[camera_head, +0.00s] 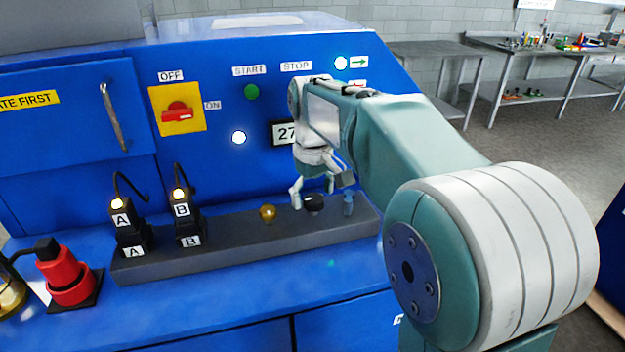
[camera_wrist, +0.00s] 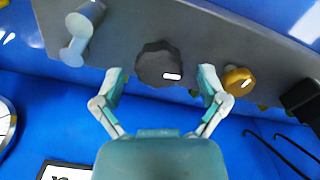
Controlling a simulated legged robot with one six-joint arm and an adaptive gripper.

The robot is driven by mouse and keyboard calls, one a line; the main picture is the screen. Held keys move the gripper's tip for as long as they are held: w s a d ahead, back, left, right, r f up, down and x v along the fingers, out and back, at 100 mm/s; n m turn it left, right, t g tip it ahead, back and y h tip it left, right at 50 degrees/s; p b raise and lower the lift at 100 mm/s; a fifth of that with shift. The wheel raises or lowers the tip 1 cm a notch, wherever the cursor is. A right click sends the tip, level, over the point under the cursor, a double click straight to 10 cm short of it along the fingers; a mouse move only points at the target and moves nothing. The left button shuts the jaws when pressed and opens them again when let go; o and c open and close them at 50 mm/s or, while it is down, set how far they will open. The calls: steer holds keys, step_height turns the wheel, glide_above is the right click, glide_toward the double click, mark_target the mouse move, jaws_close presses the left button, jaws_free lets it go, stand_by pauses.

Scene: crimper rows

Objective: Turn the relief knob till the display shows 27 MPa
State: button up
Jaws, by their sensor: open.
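The relief knob (camera_head: 314,202) is a black scalloped knob on the grey manifold block (camera_head: 240,232). In the wrist view the knob (camera_wrist: 160,65) shows a white mark at its lower right. My gripper (camera_head: 322,192) is at the knob in the head view. In the wrist view my gripper (camera_wrist: 161,82) has its two fingers apart, one on each side of the knob, with gaps between.
A brass knob (camera_head: 267,213) and a blue-grey fitting (camera_head: 348,203) flank the black knob closely. Valves A (camera_head: 130,232) and B (camera_head: 187,222) stand on the block's left. A red switch (camera_head: 177,110), a green button (camera_head: 251,92) and a red device (camera_head: 68,276) are also near.

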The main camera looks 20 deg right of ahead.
mark_target(313, 198)
step_height(313, 198, up, 11)
steer(key=shift+r, duration=0.15)
steer(key=shift+w, duration=0.1)
steer(key=s+f+m+t, duration=0.2)
steer(key=s+f, duration=0.5)
steer(key=s, duration=0.4)
steer(key=s+f+m+t, duration=0.2)
steer(key=s+f, duration=0.5)
steer(key=s, duration=0.4)
steer(key=shift+s+t, duration=0.2)
steer(key=shift+t, duration=0.6)
steer(key=shift+c, duration=0.2)
stand_by(2.1)
